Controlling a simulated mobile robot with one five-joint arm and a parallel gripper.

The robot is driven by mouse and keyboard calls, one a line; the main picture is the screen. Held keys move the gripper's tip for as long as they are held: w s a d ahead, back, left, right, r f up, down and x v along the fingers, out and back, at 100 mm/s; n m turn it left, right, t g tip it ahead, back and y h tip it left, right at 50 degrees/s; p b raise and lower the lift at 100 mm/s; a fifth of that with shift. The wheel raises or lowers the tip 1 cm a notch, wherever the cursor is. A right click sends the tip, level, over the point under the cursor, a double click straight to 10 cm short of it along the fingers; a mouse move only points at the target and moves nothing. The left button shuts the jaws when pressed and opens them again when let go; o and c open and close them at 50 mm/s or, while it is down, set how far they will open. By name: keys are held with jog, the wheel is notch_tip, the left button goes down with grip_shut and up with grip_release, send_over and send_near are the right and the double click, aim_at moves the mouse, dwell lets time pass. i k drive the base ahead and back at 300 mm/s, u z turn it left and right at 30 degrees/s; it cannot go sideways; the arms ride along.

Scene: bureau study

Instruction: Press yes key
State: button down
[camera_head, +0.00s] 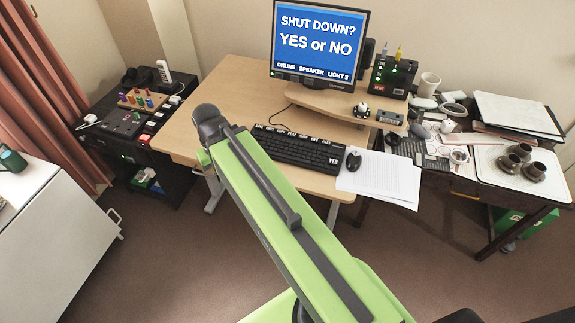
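A black keyboard (290,148) lies on the wooden desk, left of the mouse. A key labelled YES (332,162) shows near its right end, and other white-labelled keys run along its back row. The monitor (318,43) reads "SHUT DOWN? YES or NO" on a blue screen. My green arm reaches from the lower right up to a dark joint over the desk's left part, and it passes in front of the keyboard's left end. My gripper is not visible; the arm hides what is beneath it.
A black mouse (353,160) and white papers (380,178) lie right of the keyboard. A cluttered side table (487,178) with cups stands at the right. A black cabinet (103,150) with coloured controls stands left. Bare desk (235,95) shows behind the arm.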

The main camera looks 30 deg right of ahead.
aim_at(332, 162)
jog(key=u, duration=0.8)
jog(key=k, duration=1.3)
jog(key=u, duration=0.35)
jog(key=i, duration=1)
